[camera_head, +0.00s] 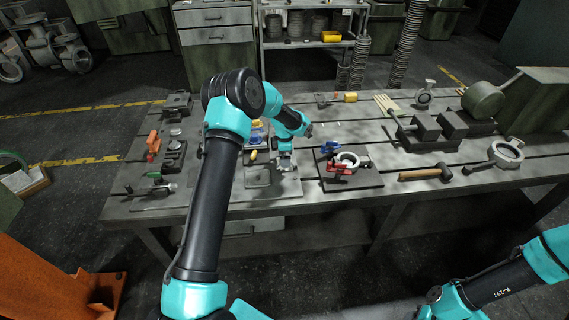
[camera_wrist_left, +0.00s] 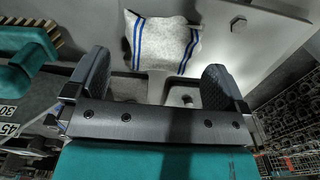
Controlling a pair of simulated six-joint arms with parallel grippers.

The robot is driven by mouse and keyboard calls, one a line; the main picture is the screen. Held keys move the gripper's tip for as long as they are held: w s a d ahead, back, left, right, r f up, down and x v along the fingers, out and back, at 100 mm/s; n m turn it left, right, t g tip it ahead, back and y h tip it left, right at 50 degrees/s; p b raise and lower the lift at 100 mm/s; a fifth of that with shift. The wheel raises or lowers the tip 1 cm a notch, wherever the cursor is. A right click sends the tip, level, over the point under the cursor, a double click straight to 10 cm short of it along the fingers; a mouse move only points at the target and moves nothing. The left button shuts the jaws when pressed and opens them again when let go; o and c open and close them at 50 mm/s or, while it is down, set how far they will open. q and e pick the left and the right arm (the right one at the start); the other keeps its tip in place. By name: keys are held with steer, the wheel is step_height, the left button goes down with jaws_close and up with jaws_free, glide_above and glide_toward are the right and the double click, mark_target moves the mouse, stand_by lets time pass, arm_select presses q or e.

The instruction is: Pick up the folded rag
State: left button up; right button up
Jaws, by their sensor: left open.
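The folded rag (camera_wrist_left: 163,42) is white with blue stripes and lies on a grey metal surface at the top middle of the left wrist view. My left gripper (camera_wrist_left: 156,82) is open, its two dark fingers on either side below the rag in that picture. The space between the fingers is empty, and the rag lies beyond their tips. In the head view my left gripper (camera_head: 285,158) is over the middle of the workbench (camera_head: 225,207); I cannot make out the rag clearly there. Part of my right arm shows at the lower right, without its gripper.
A teal-handled brush (camera_wrist_left: 28,58) lies left of the gripper in the wrist view. In the head view, a dark plate (camera_head: 372,180) with red and blue clamps and a hammer (camera_head: 425,173) lie to the right. An orange tool (camera_head: 153,143) lies at the left.

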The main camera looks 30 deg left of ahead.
arm_select(q)
steer(key=shift+s+f, duration=0.1)
steer(key=shift+f, duration=1.7)
steer(key=shift+c, duration=0.5)
steer(key=c, duration=0.8)
steer(key=shift+r, duration=0.1)
steer(key=shift+r, duration=0.45)
steer(key=r, duration=0.2)
steer(key=shift+s+d+r, duration=0.15)
steer(key=shift+s+r, duration=0.1)
steer(key=shift+r, duration=0.05)
steer(key=s+d, duration=0.2)
steer(key=s, duration=0.2)
steer(key=s+d+r, duration=0.1)
steer(key=s+d, duration=0.2)
steer(key=s, duration=0.2)
steer(key=s+d, duration=0.3)
steer(key=s, duration=0.1)
steer(key=shift+s+r, duration=0.15)
steer(key=shift+s, duration=0.05)
steer(key=shift+a, duration=0.1)
